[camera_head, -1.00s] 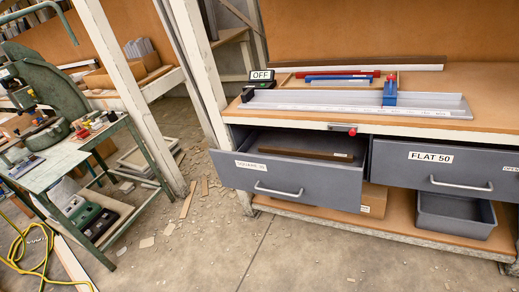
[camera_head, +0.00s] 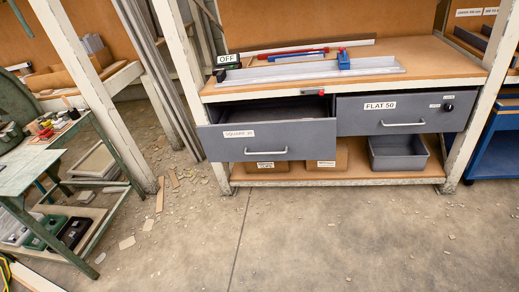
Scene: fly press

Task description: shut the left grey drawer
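The left grey drawer (camera_head: 265,141), labelled "SQUARE" with a number I cannot read for sure, stands pulled out from under the bench top. Its silver bar handle (camera_head: 265,151) is on the front face. Its inside looks dark, and I cannot tell what lies in it. The right grey drawer (camera_head: 405,113), labelled "FLAT 50", sits further back and looks shut. My gripper is not in view.
A grey bin (camera_head: 398,153) is on the lower shelf. A green table (camera_head: 35,165) stands left. Debris-strewn floor in front is open.

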